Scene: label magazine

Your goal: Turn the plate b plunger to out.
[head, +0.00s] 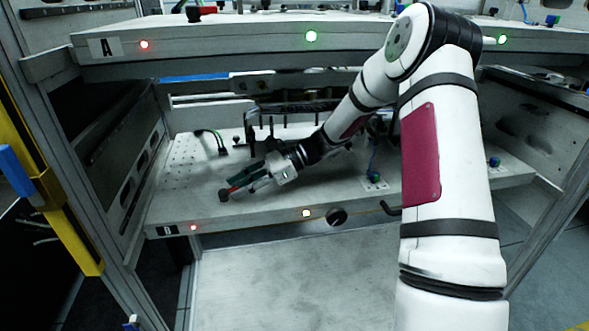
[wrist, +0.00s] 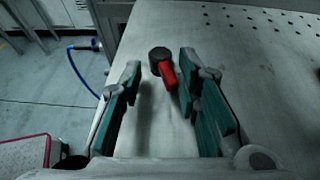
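Plate B (head: 185,200) is the lower shelf plate. The plunger, as I take it, is a black round head with a red lever, near the plate's front left corner (head: 224,195). In the wrist view the plunger's red lever (wrist: 168,76) points from the black head back toward my gripper. My gripper (head: 243,182) is low over the plate, its fingers pointing at the plunger. In the wrist view my gripper (wrist: 158,66) is open, with the lever between the fingertips, closer to the right finger. Contact with that finger cannot be told.
A black round knob (head: 337,216) and a black hook-like handle (head: 390,208) are on plate B's front edge. Plate A (head: 230,43) overhangs above. The plate's left area with holes is mostly clear.

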